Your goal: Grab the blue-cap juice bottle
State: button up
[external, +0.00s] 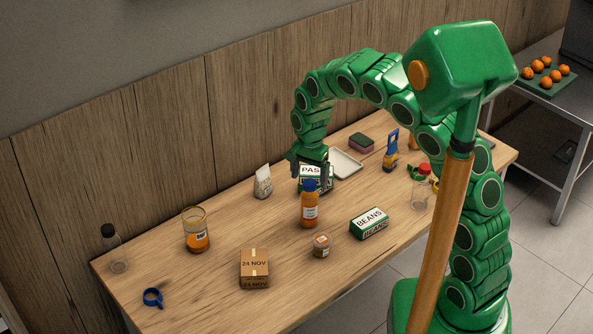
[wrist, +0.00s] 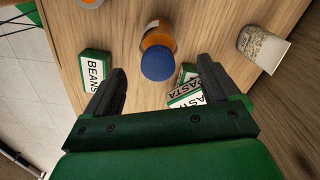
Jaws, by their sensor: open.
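The juice bottle (external: 310,207) has orange contents, a white label and a blue cap, and stands upright on the wooden table. In the wrist view the blue-capped bottle (wrist: 157,50) shows ahead of and between my two dark fingers. My gripper (external: 310,172) is open and empty, just behind and above the bottle in the external view. The fingers also show in the wrist view (wrist: 160,85), spread apart. I see no finger contact with the bottle.
A PASTA box (external: 308,171) is close behind the bottle. A glass jar (external: 196,230) and cardboard box (external: 254,268) are further left.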

aim_at(310, 182)
jog(key=shift+d+f, duration=0.1)
jog(key=shift+f, duration=2.7)
grip_shut()
jog(key=shift+r, duration=0.1)
